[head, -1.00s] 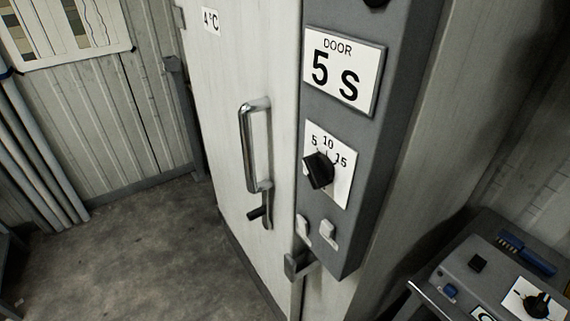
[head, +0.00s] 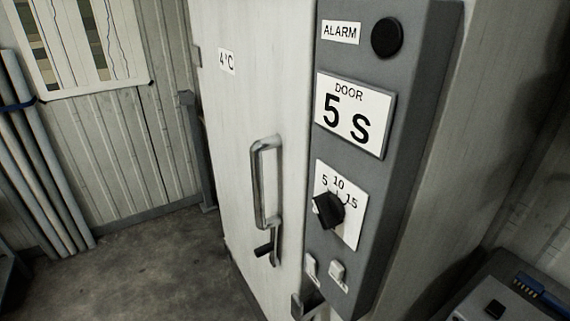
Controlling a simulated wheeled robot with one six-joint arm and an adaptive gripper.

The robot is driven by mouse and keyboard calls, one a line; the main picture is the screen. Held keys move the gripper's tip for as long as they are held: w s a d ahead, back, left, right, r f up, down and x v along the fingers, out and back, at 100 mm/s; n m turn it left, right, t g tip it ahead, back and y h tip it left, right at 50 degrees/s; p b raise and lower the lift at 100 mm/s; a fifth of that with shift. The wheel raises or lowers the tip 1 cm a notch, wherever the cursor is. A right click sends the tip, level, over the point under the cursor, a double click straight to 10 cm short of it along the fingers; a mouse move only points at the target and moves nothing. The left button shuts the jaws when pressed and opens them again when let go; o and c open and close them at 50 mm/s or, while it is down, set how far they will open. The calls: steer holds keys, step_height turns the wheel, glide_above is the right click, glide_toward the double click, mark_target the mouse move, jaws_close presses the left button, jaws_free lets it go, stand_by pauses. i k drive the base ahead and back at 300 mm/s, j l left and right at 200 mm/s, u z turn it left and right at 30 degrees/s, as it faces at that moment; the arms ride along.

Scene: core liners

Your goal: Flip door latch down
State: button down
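The door latch (head: 266,248) is a small dark lever on a narrow plate, low on the pale cold-room door (head: 232,130). It sits just below the chrome door handle (head: 259,185). The lever points to the left and slightly down from its pivot. The door looks closed. My gripper is not in this view.
A grey control box (head: 395,190) right of the door carries an alarm button (head: 387,38), a "DOOR 5 S" sign (head: 352,115), a rotary knob (head: 329,210) and small switches (head: 337,272). Pipes (head: 40,160) lean at the left wall. The floor (head: 150,270) left of the door is clear.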

mark_target(271, 247)
steer(key=i+u, duration=0.2)
steer(key=u, duration=0.15)
steer(key=i+u, duration=0.15)
steer(key=u, duration=0.2)
steer(key=i+u, duration=0.2)
steer(key=u, duration=0.15)
